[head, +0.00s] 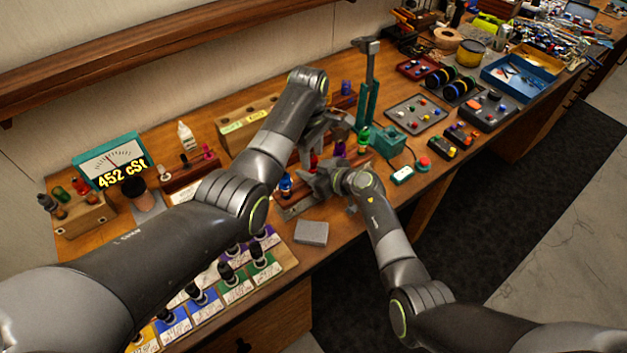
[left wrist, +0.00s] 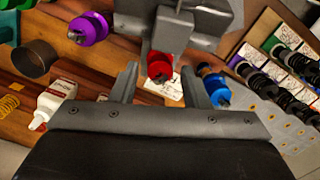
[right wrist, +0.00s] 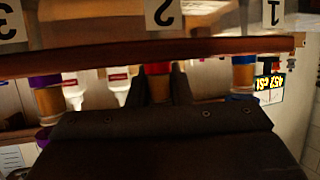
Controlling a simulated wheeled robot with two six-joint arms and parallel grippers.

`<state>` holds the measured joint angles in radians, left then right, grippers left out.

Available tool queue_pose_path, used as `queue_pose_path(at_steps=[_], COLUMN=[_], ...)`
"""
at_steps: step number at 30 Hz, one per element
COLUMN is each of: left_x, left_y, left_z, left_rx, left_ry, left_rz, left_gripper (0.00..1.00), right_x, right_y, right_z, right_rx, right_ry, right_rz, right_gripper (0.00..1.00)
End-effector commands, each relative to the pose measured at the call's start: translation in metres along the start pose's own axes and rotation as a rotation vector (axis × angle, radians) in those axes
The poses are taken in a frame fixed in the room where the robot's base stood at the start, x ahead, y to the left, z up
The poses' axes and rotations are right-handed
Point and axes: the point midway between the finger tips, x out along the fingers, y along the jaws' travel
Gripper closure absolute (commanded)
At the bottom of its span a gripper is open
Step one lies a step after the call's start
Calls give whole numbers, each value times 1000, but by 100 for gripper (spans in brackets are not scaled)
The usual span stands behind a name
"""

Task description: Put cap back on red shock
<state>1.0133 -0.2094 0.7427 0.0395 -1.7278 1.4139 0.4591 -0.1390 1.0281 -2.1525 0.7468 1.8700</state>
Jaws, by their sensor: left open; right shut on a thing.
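The red shock (head: 313,161) stands in the shock rack between the blue shock (head: 285,185) and the purple shock (head: 340,149). My right gripper (right wrist: 158,92) is shut on its body, just below the red part, in the right wrist view. My left gripper (left wrist: 160,82) is open above it, with the red shock's top (left wrist: 159,66) between and slightly beyond the fingertips. In the head view my left gripper (head: 322,135) partly hides the red shock. I cannot tell a separate cap on or near the red shock.
A grey block (head: 311,233) lies at the table's front edge. A teal stand (head: 368,100) rises to the right.

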Motion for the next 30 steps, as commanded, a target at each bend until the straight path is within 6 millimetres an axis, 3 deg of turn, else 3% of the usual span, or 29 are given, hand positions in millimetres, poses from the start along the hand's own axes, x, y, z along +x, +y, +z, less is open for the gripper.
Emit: queue_pose_path(at_steps=[8, 18, 23, 30], left_x=[1, 1, 1, 1], left_y=[0, 0, 0, 0], left_z=[0, 0, 0, 0], left_rx=[0, 0, 26, 337], left_ry=[0, -1, 0, 1], left_rz=[0, 0, 0, 1], left_gripper=[58, 100, 100, 100], right_x=[0, 0, 0, 0], right_y=[0, 0, 0, 0], right_z=[0, 0, 0, 0], right_rx=[0, 0, 0, 0], right_ry=[0, 0, 0, 0], right_rz=[0, 0, 0, 0], right_gripper=[100, 100, 100, 100])
